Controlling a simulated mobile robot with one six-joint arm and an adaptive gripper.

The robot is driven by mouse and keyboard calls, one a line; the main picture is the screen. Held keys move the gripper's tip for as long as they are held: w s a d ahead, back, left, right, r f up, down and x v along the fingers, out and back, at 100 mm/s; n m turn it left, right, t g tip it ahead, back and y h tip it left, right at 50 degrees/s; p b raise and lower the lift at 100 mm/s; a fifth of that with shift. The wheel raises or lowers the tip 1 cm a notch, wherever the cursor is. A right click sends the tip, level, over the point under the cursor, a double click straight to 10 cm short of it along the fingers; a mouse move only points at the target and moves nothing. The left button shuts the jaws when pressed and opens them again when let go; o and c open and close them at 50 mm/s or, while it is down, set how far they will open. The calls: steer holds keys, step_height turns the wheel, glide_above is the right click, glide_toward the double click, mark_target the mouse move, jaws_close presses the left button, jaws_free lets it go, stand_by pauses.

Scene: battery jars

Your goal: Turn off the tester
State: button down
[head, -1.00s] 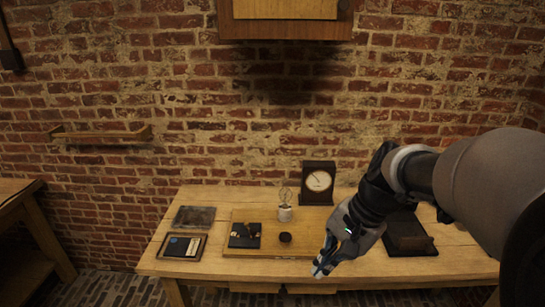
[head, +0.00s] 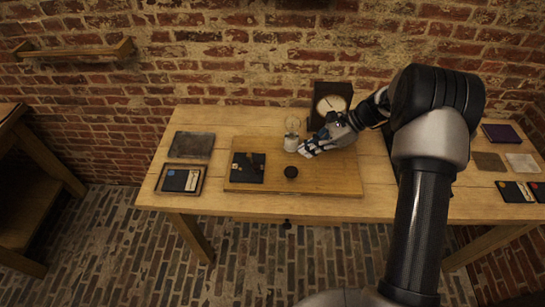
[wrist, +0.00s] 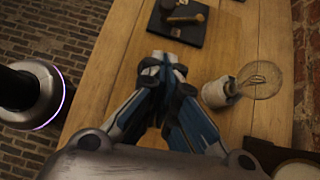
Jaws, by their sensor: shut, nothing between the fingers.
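The bulb looks unlit.
A grey slab (head: 192,145) and a tray (head: 165,190) with a dark card lie left of the board. At the table's right end are a purple item (head: 503,133), flat pads and dark cards (head: 515,191). The brick wall stands behind; the board's front right is clear.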

mark_target(286, 170)
steer(key=shift+s, duration=0.15)
steer(key=b+x, duration=0.3)
steer(key=x, duration=0.6)
steer(key=shift+a+f, duration=0.1)
steer(key=shift+f, duration=0.15)
steer(key=a, duration=0.1)
steer(key=a+b, duration=0.1)
steer(key=a, duration=0.1)
steer(key=shift+s+a+f, duration=0.1)
steer(key=shift+a+f, duration=0.15)
steer(key=shift+a, duration=0.5)
steer(key=shift+r, duration=0.1)
steer(key=shift+a, duration=0.1)
